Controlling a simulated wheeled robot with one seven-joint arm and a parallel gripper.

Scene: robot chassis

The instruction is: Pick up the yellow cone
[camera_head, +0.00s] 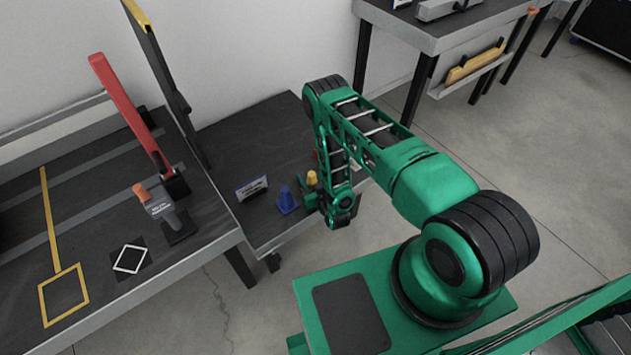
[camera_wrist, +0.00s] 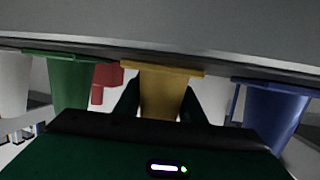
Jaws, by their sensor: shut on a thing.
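The yellow cone (camera_head: 312,177) is on the dark low table, just left of my arm's end in the head view. In the wrist view, where the table appears at the top, the yellow cone (camera_wrist: 162,92) is between my two dark green fingers. My gripper (camera_wrist: 158,104) is shut on it. Its wide base is close to the table surface; I cannot tell whether it touches. In the head view my gripper (camera_head: 321,196) is partly hidden by my own wrist.
A blue cone (camera_head: 287,200) stands beside the yellow one and shows in the wrist view (camera_wrist: 272,112). A green cone (camera_wrist: 70,80), a red object (camera_wrist: 104,80) and a white cone (camera_wrist: 14,82) are on the other side. A small sign (camera_head: 251,188) stands further left.

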